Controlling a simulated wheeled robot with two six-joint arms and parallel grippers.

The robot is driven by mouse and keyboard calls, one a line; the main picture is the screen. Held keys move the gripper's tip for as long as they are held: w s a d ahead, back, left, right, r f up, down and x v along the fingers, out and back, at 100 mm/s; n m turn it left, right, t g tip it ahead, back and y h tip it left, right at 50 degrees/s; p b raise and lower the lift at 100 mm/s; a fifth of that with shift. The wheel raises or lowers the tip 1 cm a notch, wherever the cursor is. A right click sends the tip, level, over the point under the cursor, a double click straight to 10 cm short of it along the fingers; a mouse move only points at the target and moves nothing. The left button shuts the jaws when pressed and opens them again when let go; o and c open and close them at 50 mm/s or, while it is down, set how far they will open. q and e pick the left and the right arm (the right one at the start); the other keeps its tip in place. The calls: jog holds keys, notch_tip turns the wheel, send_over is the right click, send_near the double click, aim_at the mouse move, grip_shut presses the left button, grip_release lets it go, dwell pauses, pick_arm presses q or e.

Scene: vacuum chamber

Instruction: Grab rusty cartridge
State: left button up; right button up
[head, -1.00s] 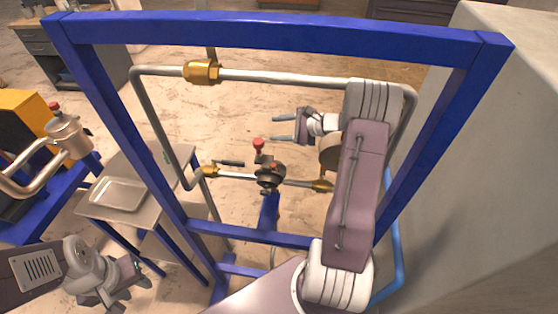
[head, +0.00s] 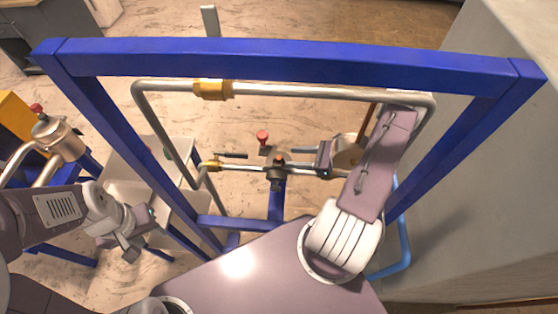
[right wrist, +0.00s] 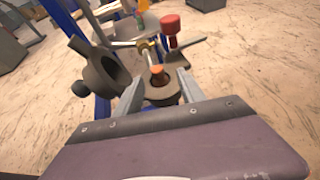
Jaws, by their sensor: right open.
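In the right wrist view, a dark round part with a rust-orange tip (right wrist: 160,84) shows between the fingers of my right gripper (right wrist: 160,92). It may be the rusty cartridge; I cannot tell for sure. The right gripper is open, and no contact is visible. In the head view, the right gripper (head: 323,157) is at the pipe, just right of the dark valve body (head: 277,171), its fingers hard to make out. The valve body's open round port (right wrist: 108,72) shows left of the fingers in the wrist view. My left gripper (head: 132,243) is at lower left, away from the valve; its jaws are unclear.
A blue frame (head: 290,62) surrounds the piping, with a steel pipe (head: 300,90) along its top. A red knob (head: 262,137) stands behind the valve. A table (head: 125,165) is at left, and a grey wall block (head: 480,190) is close at right.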

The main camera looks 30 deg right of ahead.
aim_at(283, 163)
jog(key=p+x, duration=0.2)
jog(key=x, duration=0.2)
jog(key=shift+s+a, duration=0.15)
jog(key=shift+a, duration=0.1)
jog(key=shift+w+a+f, duration=0.25)
jog(key=shift+a, duration=0.05)
jog(key=shift+c, duration=0.7)
grip_shut()
